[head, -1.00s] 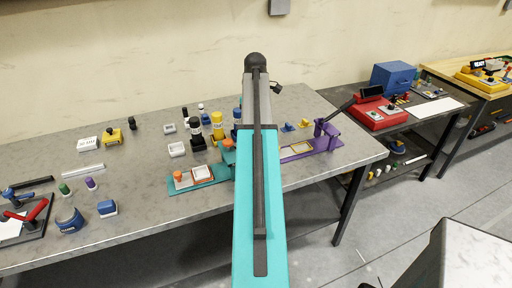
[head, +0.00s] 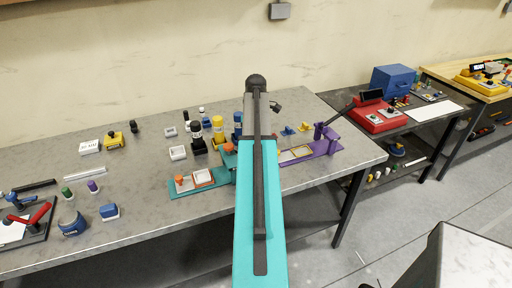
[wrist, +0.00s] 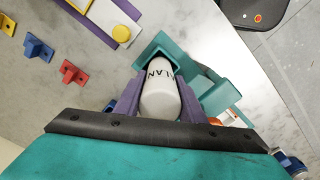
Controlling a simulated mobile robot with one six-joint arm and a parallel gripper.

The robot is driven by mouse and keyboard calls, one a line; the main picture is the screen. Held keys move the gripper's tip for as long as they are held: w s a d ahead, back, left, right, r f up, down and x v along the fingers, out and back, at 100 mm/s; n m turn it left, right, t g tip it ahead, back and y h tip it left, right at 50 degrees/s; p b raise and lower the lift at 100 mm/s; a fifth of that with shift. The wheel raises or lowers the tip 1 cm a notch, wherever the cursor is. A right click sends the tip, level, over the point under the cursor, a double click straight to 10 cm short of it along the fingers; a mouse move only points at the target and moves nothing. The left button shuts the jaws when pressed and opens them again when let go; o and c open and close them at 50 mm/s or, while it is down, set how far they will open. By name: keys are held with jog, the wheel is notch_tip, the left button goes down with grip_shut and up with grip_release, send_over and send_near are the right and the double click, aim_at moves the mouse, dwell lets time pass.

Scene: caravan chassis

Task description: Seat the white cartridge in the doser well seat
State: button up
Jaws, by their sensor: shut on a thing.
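In the wrist view the white cartridge (wrist: 160,95), with dark lettering on its side, is held between the purple fingers of my gripper (wrist: 158,100). My gripper is shut on it. The cartridge's far end overlaps a teal square-rimmed socket, the doser well seat (wrist: 148,50), in the picture. I cannot tell whether its end is inside the rim or above it. More of the teal doser (wrist: 215,92) lies just right of the cartridge. In the head view the teal doser base (head: 185,190) shows left of my arm. My arm hides the gripper and cartridge there.
A purple fixture (head: 323,145) stands right of my arm. Blue (wrist: 37,47) and red (wrist: 72,72) small pieces lie left of the gripper. The front left bench is partly clear.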

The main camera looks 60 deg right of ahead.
jog(key=shift+f+p, duration=0.4)
jog(key=shift+f, duration=1)
jog(key=shift+f, duration=0.1)
jog(key=o, duration=1.4)
jog(key=shift+r, duration=0.2)
notch_tip(320, 180, up, 11)
jog(key=b, duration=0.3)
jog(key=shift+r, duration=0.4)
jog(key=shift+s, duration=0.15)
